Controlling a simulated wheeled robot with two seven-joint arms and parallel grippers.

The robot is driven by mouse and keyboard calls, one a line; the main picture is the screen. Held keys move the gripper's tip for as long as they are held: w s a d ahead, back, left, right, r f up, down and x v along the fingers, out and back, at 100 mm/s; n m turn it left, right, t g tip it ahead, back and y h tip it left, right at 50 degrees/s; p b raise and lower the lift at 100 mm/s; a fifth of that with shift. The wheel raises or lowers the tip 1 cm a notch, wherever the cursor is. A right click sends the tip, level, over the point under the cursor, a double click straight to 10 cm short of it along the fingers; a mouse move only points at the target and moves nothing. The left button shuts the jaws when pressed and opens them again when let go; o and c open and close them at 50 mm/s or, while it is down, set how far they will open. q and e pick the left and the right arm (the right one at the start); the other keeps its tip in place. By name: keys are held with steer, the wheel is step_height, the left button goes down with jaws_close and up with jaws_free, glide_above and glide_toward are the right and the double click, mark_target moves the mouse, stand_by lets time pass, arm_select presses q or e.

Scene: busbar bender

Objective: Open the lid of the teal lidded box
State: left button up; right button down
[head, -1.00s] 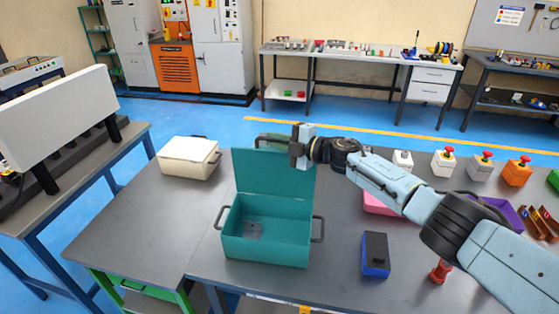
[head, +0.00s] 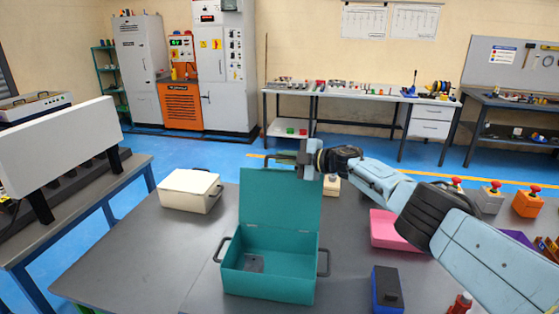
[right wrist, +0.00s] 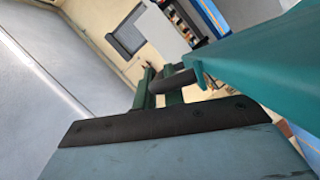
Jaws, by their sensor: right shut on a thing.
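The teal lidded box (head: 270,283) stands on the dark grey table, with dark side handles. Its lid (head: 280,205) stands upright at the back edge, and the inside of the box shows, with a small grey patch on its floor. My right gripper (head: 287,158) is at the top edge of the lid, shut on the lid's handle, which the gripper mostly hides in the head view. In the right wrist view the dark lid handle (right wrist: 172,82) lies between the fingers, beside the teal lid (right wrist: 255,60). My left gripper is not in view.
A cream box (head: 190,190) stands to the left on the table. A pink box (head: 390,230), a blue block with a black top (head: 386,290) and several push-button boxes stand to the right. The table's left part (head: 140,250) is clear.

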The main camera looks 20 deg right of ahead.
steer(key=shift+d+f, duration=0.1)
steer(key=c, duration=1.5)
jaws_free()
steer(key=shift+s+d+p, duration=0.35)
steer(key=shift+s+p, duration=0.05)
steer(key=shift+p, duration=0.2)
steer(key=p+v, duration=0.1)
steer(key=v, duration=0.3)
steer(key=shift+s+d+p, duration=0.15)
steer(key=shift+p, duration=0.25)
steer(key=v, duration=0.8)
steer(key=shift+a, duration=0.2)
